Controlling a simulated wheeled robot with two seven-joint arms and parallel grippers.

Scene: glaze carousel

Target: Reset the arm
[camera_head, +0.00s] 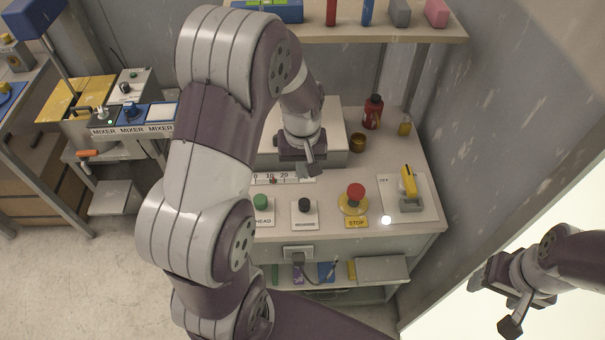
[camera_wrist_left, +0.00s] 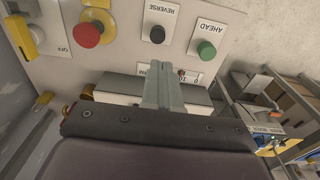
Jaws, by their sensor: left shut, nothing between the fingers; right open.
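My left arm spans the middle of the head view. Its gripper (camera_head: 309,170) is shut and empty, above the scale strip (camera_head: 262,179) at the back of the control panel. In the left wrist view its closed fingers (camera_wrist_left: 162,85) point toward the panel, apart from the knobs. The panel holds a green AHEAD button (camera_head: 261,202), a black REVERSE button (camera_head: 305,204), a red STOP button (camera_head: 356,191) and a yellow switch handle (camera_head: 408,180) beside an OFF mark. My right gripper (camera_head: 511,316) is open and empty at the lower right, away from the panel.
A red bottle (camera_head: 373,112) and a small amber jar (camera_head: 358,142) stand at the bench's back. A shelf (camera_head: 400,29) with several coloured items is above. A mixer station (camera_head: 131,131) stands at left. A grey wall (camera_head: 500,120) bounds the right.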

